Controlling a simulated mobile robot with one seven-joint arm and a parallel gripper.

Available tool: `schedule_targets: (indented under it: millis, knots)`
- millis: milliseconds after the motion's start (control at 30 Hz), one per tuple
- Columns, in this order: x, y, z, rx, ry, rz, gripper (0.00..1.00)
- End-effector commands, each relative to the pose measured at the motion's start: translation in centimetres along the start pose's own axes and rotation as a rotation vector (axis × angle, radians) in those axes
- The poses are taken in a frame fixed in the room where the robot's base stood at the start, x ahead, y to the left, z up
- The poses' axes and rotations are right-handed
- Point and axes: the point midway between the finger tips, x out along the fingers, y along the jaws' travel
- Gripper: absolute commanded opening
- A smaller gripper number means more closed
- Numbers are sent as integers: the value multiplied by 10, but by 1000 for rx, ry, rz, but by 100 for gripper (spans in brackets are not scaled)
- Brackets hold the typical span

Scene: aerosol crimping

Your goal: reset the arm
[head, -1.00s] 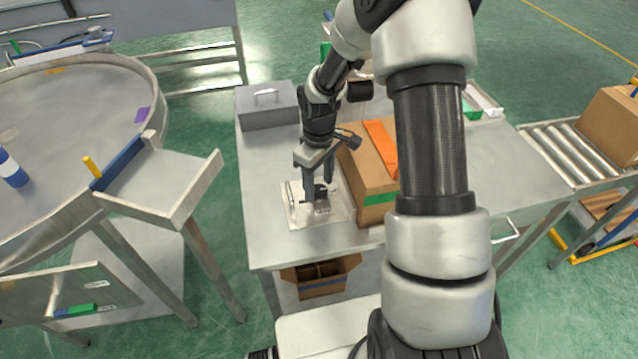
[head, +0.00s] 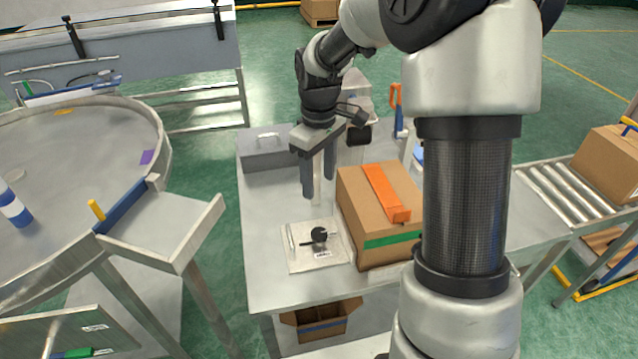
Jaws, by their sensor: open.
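My gripper (head: 319,190) hangs above the workbench, its two dark fingers pointing down and apart, with nothing between them. It is behind and above a flat clear bag or sheet (head: 328,260) on the bench. A small round black part (head: 319,235) with a thin stem lies on that sheet, along with a thin rod near its left edge. My arm reaches in from the right and hides part of the bench.
A cardboard box (head: 352,218) with orange and green tape stands right of the sheet, close to my gripper. A grey lidded case (head: 266,150) sits behind. A round table (head: 60,150) with a side tray is left; a roller conveyor (head: 545,190) is right.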

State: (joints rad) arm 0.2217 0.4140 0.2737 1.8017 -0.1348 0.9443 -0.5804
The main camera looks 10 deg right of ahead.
Motion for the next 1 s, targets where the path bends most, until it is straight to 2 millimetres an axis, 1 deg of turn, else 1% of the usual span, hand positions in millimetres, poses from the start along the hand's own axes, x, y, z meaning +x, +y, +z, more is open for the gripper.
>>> schedule_targets:
  millis: [367, 467, 567, 600, 667, 700, 767, 800, 867, 900, 1000]
  knots:
    - [0, 0, 0, 0, 0, 0, 52]
    - [-10, -2, 2, 10, 4, 11, 52]
    - [-40, -9, 12, 48, 21, 46, 52]
    - [-57, -14, 18, 75, 32, 66, 52]
    - [-86, -24, 31, 124, 56, 99, 52]
    - [-106, -32, 41, 162, 75, 121, 52]
    - [-133, -45, 58, 224, 109, 150, 52]
    - [-148, -53, 69, 266, 134, 165, 52]
    - [-170, -67, 86, 328, 174, 185, 52]
    - [-183, -76, 97, 370, 205, 195, 52]
    - [-208, -99, 124, 470, 285, 207, 52]
